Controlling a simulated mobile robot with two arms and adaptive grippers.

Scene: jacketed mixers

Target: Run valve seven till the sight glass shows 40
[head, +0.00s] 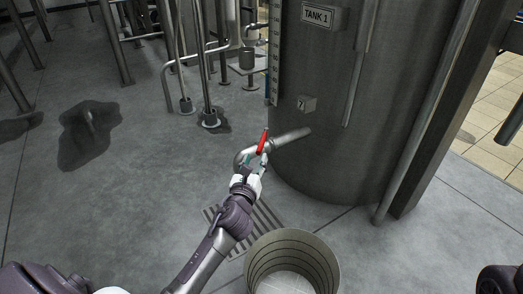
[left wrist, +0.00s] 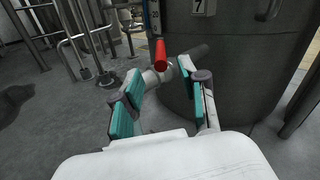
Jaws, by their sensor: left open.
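The tank (head: 335,110) is a grey steel cylinder labelled TANK 1. A small plate (head: 306,104) marked 7 sits above its outlet pipe (head: 292,138). Valve seven has a red handle (head: 263,141) on this pipe; the handle also shows in the left wrist view (left wrist: 160,54). The sight glass (head: 274,52) with its scale runs up the tank's left side; its level is too small to read. My left gripper (head: 256,167) is open just in front of the valve, its teal-padded fingers (left wrist: 157,92) apart with the handle beyond them. My right gripper is out of view.
A ribbed open bucket (head: 331,262) stands on the floor at the lower middle, beside a floor grate (head: 268,217). Pipes and metal legs (head: 205,60) stand at the back left. Dark wet patches (head: 85,140) mark the left floor. A steel post (head: 425,120) is right of the tank.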

